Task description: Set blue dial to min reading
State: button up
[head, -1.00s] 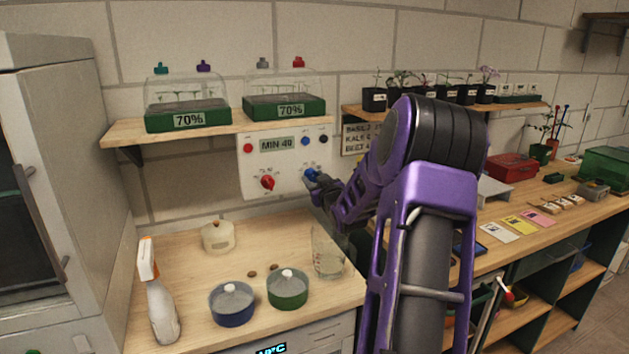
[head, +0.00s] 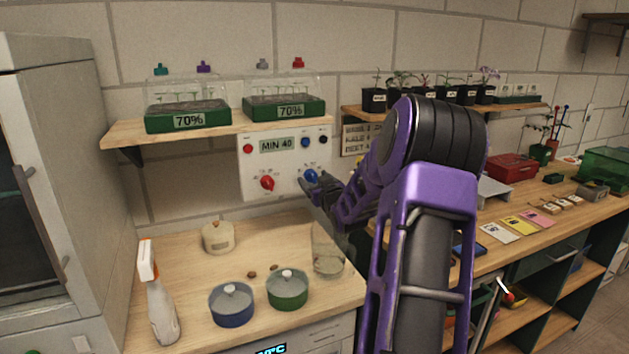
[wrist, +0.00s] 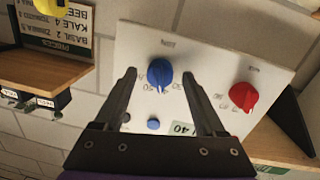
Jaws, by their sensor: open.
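The blue dial (head: 311,176) sits at the lower right of the white wall panel (head: 256,184). The panel's display (head: 277,145) reads "MIN 40". In the wrist view, which is turned over, the blue dial (wrist: 160,74) is between the fingertips of my open gripper (wrist: 160,78), with a visible gap on each side. Its tapered end points down in that picture, between small numbers that are hard to read. In the head view my gripper (head: 314,188) is in front of and just below the dial.
A red dial (head: 267,183) is left of the blue one, and it shows close beside a finger in the wrist view (wrist: 243,96). Small buttons (head: 305,142) are above. A shelf with two green trays (head: 188,116) overhangs the panel. A clear beaker (head: 329,250) stands below my gripper.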

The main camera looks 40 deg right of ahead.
jog(key=shift+s, duration=0.1)
jog(key=v, duration=1.7)
jog(key=shift+a, duration=0.2)
